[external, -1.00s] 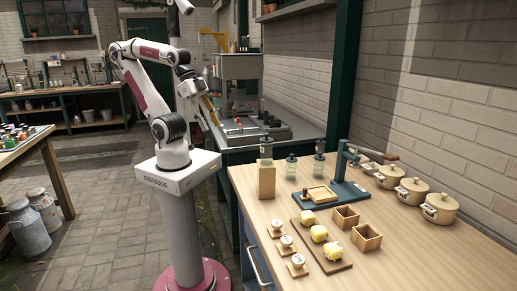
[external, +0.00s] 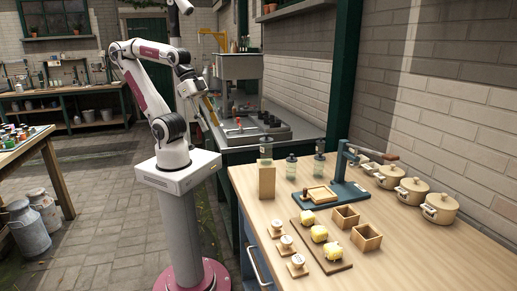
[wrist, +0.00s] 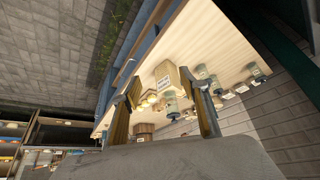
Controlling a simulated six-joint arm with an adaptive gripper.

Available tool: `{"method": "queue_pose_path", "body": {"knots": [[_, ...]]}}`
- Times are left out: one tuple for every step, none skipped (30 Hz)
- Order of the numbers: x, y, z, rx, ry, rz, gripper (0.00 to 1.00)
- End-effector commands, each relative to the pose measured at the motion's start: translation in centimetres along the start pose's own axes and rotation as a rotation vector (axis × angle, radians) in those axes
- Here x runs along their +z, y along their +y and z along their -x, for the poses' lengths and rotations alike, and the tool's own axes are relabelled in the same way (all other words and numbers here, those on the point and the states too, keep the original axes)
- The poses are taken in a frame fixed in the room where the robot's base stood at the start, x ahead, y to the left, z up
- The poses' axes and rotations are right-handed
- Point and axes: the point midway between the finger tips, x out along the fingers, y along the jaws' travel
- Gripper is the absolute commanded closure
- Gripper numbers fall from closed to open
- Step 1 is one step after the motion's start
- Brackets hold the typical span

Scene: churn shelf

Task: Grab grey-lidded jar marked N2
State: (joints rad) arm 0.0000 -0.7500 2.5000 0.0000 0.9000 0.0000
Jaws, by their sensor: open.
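Several small glass jars with dark or greyish lids stand at the back left of the wooden worktop in the external view. One jar (external: 266,148) is above a wooden block (external: 267,181), another jar (external: 291,167) is beside it, and a further jar (external: 319,167) is to the right. Jars also show in the wrist view, one (wrist: 201,71) near the right finger. No N2 mark is readable, so I cannot tell which jar carries it. My gripper (wrist: 161,77) is open and empty, well apart from the jars. In the external view my gripper (external: 209,112) hangs left of the worktop.
A blue press stand (external: 333,192) is right of the jars. Lidded pots (external: 439,208) line the wall. Wooden boxes (external: 366,238), a board with yellow lumps (external: 319,234) and round labelled pieces (external: 297,261) occupy the front. The right front of the worktop is clear.

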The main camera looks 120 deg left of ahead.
Motion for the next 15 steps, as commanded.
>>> {"method": "queue_pose_path", "body": {"knots": [[0.00,0.00,0.00,0.000,0.000,0.000,0.56],[0.00,0.00,0.00,0.000,0.000,0.000,0.52],[0.00,0.00,0.00,0.000,0.000,0.000,0.52],[0.00,0.00,0.00,0.000,0.000,0.000,0.52],[0.00,0.00,0.00,0.000,0.000,0.000,0.52],[0.00,0.00,0.00,0.000,0.000,0.000,0.52],[0.00,0.00,0.00,0.000,0.000,0.000,0.52],[0.00,0.00,0.00,0.000,0.000,0.000,0.52],[-0.01,0.00,0.00,0.000,0.000,0.000,0.52],[-0.03,-0.02,-0.01,0.000,0.000,0.000,0.52],[-0.07,-0.04,-0.03,-0.001,0.001,0.001,0.52],[-0.17,-0.09,-0.08,-0.002,0.002,0.002,0.52],[-0.29,-0.15,-0.13,-0.004,0.004,0.003,0.52],[-0.45,-0.23,-0.20,-0.006,0.006,0.004,0.52],[-0.75,-0.36,-0.33,-0.009,0.011,0.006,0.52]]}}
